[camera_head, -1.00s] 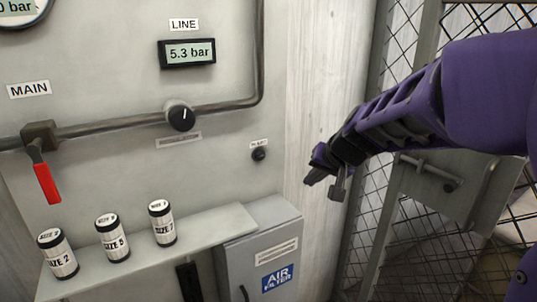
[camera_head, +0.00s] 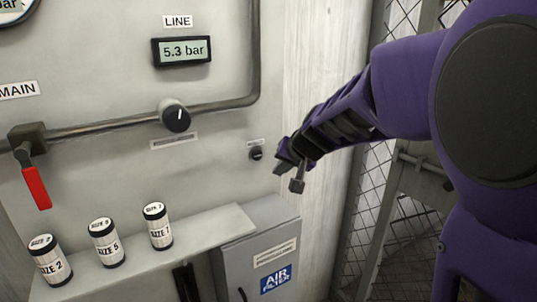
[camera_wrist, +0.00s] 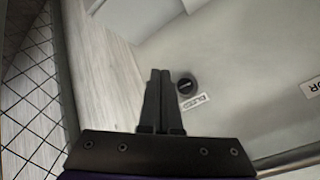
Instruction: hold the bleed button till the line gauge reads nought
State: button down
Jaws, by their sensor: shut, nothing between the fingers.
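The bleed button (camera_head: 256,153) is a small black round button on the grey panel, under a small label. It also shows in the wrist view (camera_wrist: 185,87), beside the label reading BLEED. The line gauge (camera_head: 183,50) reads 5.3 bar, under the LINE sign. My gripper (camera_head: 287,174) is shut and empty, just right of and a little below the button in the head view. In the wrist view my gripper's fingertips (camera_wrist: 160,73) lie together, close to the left of the button. I see no contact with it; the exact gap is unclear.
A black knob (camera_head: 175,116) sits on the pipe, and a red-handled valve (camera_head: 36,187) hangs at left. Several labelled cans, one of them SIZE 5 (camera_head: 107,243), stand on a shelf (camera_head: 215,232). A grey AIR FILTER box (camera_head: 258,252) is below the button. Wire mesh is at right.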

aim_at(259, 160)
jog(key=w+a+p, duration=0.1)
jog(key=w+a, duration=0.2)
jog(key=w, duration=0.2)
jog(key=shift+w+a, duration=0.3)
jog(key=shift+a, duration=0.1)
dwell(1.8)
jog(key=shift+w+a, duration=0.25)
jog(key=shift+w, duration=0.1)
jog(key=shift+w+a+p, duration=0.25)
jog(key=shift+w+p, duration=0.1)
dwell(1.8)
jog(key=shift+s, duration=0.1)
dwell(1.4)
jog(key=shift+s+d+b, duration=0.45)
jog(key=shift+s, duration=0.15)
jog(key=shift+s+d+b, duration=0.5)
jog(key=shift+s+d, duration=0.25)
jog(key=shift+s, duration=0.3)
jog(key=shift+s+d+b, duration=0.5)
jog(key=shift+s+d, duration=0.2)
jog(key=shift+s, duration=0.35)
